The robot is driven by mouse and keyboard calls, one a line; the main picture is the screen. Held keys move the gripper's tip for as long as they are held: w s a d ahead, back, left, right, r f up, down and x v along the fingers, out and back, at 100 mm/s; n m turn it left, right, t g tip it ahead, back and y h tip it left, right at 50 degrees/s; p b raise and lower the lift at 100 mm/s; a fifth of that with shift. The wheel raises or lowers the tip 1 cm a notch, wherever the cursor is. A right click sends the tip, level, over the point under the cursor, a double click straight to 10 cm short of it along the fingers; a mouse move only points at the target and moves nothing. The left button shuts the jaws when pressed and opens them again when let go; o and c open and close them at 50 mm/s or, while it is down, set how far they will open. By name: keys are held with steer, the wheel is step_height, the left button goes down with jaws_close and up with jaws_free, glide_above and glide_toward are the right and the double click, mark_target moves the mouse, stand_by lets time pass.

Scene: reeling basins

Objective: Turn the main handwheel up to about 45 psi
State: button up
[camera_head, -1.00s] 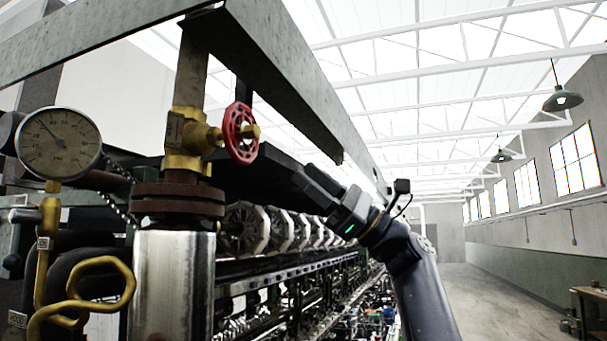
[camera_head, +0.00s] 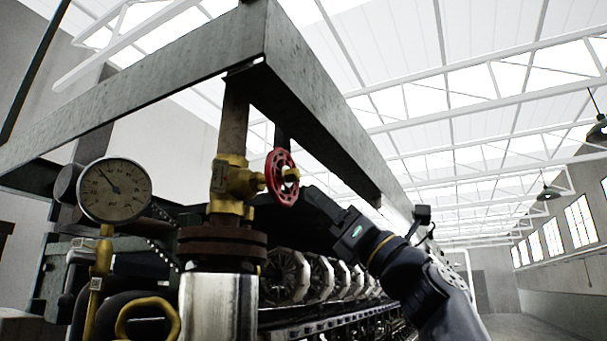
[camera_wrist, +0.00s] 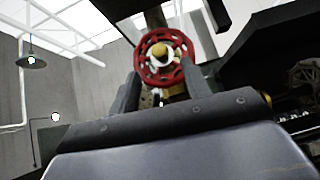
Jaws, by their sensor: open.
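The red handwheel (camera_head: 281,177) sits on a brass valve (camera_head: 236,182) on the vertical pipe, below the steel beam. It also shows in the wrist view (camera_wrist: 165,57), face on, with a brass hub. My gripper (camera_head: 312,196) is close to the wheel's right side in the head view. In the wrist view its two fingers (camera_wrist: 163,78) stand open on either side of the lower part of the wheel; I cannot tell if they touch it. The round gauge (camera_head: 115,190) at left is marked PSI. Its needle points to the upper left; its numbers are too small to read surely.
A rusty flange (camera_head: 221,245) and a bright metal cylinder (camera_head: 217,308) stand below the valve. A yellow looped handle (camera_head: 147,318) is at lower left. The heavy beam (camera_head: 310,95) slopes above my arm. A row of reels (camera_head: 318,279) runs behind.

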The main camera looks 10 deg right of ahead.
mark_target(300, 178)
steer(key=p+x, duration=0.3)
steer(key=x, duration=0.3)
steer(key=shift+w+a+r, duration=0.15)
steer(key=shift+a+r, duration=0.05)
steer(key=shift+r, duration=0.05)
steer(key=shift+c, duration=0.2)
steer(key=c, duration=0.9)
steer(key=shift+c, duration=0.2)
steer(key=shift+n+g+y, duration=0.4)
steer(key=shift+n+g, duration=0.2)
steer(key=n+g+p, duration=0.1)
steer(key=n, duration=0.1)
steer(key=n+g+y, duration=0.1)
steer(key=n+g, duration=0.1)
steer(key=n+g+y+p, duration=0.1)
steer(key=n+g, duration=0.1)
steer(key=shift+w+d+r+p, duration=0.15)
steer(key=shift+w+d+p, duration=0.05)
steer(key=shift+w+p, duration=0.15)
steer(key=shift+n+g+y+p, duration=0.5)
steer(key=shift+n+g+y, duration=0.1)
steer(key=shift+n+g, duration=2.6)
steer(key=shift+n, duration=0.2)
